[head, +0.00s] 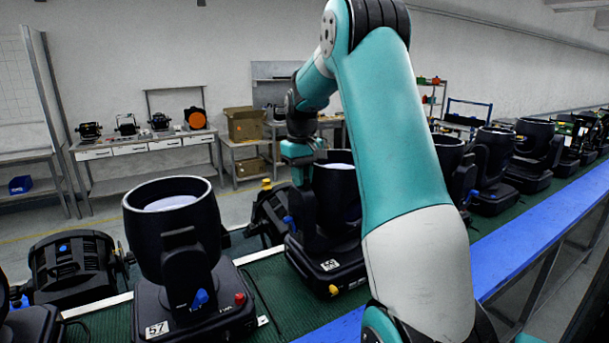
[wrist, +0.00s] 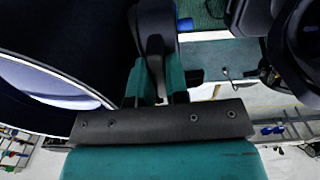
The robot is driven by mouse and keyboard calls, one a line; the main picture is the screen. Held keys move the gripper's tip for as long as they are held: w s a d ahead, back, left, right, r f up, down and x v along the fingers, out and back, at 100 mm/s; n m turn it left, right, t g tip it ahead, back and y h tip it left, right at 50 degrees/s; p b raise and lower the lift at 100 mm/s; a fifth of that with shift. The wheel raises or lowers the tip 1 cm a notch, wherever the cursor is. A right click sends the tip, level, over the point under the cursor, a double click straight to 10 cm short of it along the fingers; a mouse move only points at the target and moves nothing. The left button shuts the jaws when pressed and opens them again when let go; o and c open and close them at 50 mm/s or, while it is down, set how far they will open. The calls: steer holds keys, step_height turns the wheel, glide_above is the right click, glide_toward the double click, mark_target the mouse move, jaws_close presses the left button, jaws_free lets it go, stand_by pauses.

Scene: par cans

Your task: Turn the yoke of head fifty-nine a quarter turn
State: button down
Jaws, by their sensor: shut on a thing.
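A black par can head (head: 338,190) stands on its base (head: 335,262) on the green belt; the small white number label on the base is hard to read. Its yoke arm (head: 301,212) rises on the left side, with a blue knob near it. My gripper (head: 300,172) reaches down over this yoke arm. In the wrist view my teal fingers (wrist: 157,88) are shut on the black yoke arm (wrist: 152,35), one on each side. The head's pale lens (wrist: 50,88) and dark rim fill the left there. My arm hides part of the head's right side.
Head 57 (head: 178,240) stands on the belt at front left. More heads (head: 495,160) line the belt to the right, beside a blue rail (head: 520,250). A lamp (head: 75,268) lies at far left. Benches (head: 150,147) stand at the back.

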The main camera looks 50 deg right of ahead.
steer(key=shift+w+d+r+m, duration=0.1)
steer(key=shift+w+d+m, duration=0.15)
steer(key=shift+w+m, duration=0.25)
steer(key=c, duration=1.4)
jaws_free()
steer(key=shift+s, duration=0.1)
step_height(320, 180, up, 17)
steer(key=b, duration=0.1)
steer(key=shift+r+b, duration=0.15)
steer(key=shift+b, duration=0.25)
